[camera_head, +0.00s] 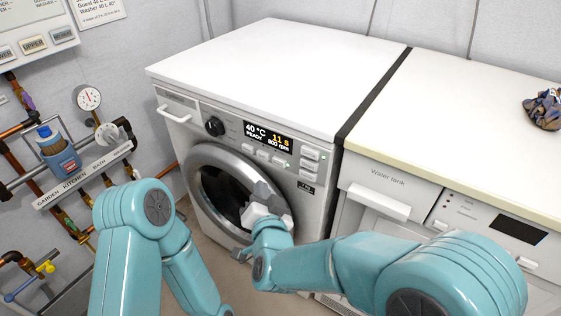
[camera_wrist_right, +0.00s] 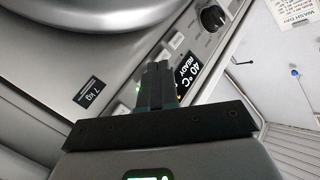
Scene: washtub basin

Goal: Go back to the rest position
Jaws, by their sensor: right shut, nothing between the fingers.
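My right gripper (camera_head: 263,190) is in front of the washing machine's round door, near its right edge and below the control panel. In the right wrist view its dark fingers (camera_wrist_right: 157,68) are together with nothing between them, with the washer's panel behind them. I cannot tell whether the gripper touches the machine. My left arm (camera_head: 150,215) comes in at the left and bends down out of the bottom of the head view. Its gripper does not show.
The white washing machine (camera_head: 265,75) has a lit display (camera_head: 268,138) reading 40 °C, READY. A second machine with a water tank drawer (camera_head: 388,184) adjoins it at right. A dark crumpled cloth (camera_head: 545,108) lies on its top. Pipes, a gauge (camera_head: 88,98) and a blue-capped bottle (camera_head: 58,152) crowd the left wall.

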